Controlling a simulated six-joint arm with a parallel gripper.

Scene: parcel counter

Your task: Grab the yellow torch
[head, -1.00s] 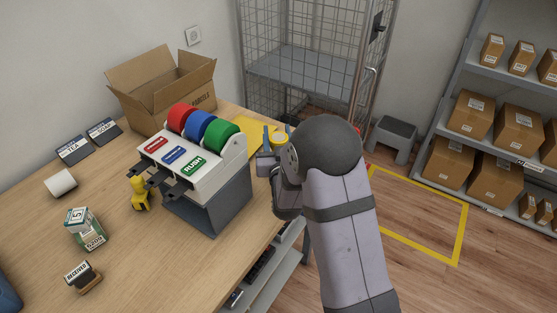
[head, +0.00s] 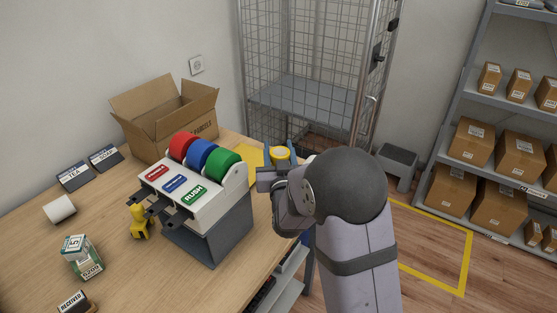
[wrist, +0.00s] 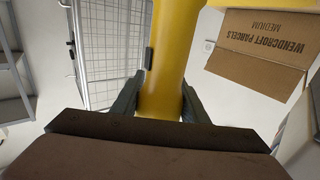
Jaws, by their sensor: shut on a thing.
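The yellow torch (head: 281,153) is between the jaws of my gripper (head: 275,172), at the far right end of the counter in the head view. Its round end faces up. In the wrist view, the torch's yellow shaft (wrist: 168,85) runs upward between the two dark fingers (wrist: 160,105), which are closed against its sides. It widens at the top edge of that view. The lower part of the torch is hidden by my gripper in the head view.
The tape dispenser (head: 212,232) with red, blue and green rolls stands left of my gripper. A flat yellow patch (head: 248,155) lies on the counter behind it. An open cardboard box (head: 170,130) stands behind. A small yellow tool (head: 138,222) is left of the dispenser.

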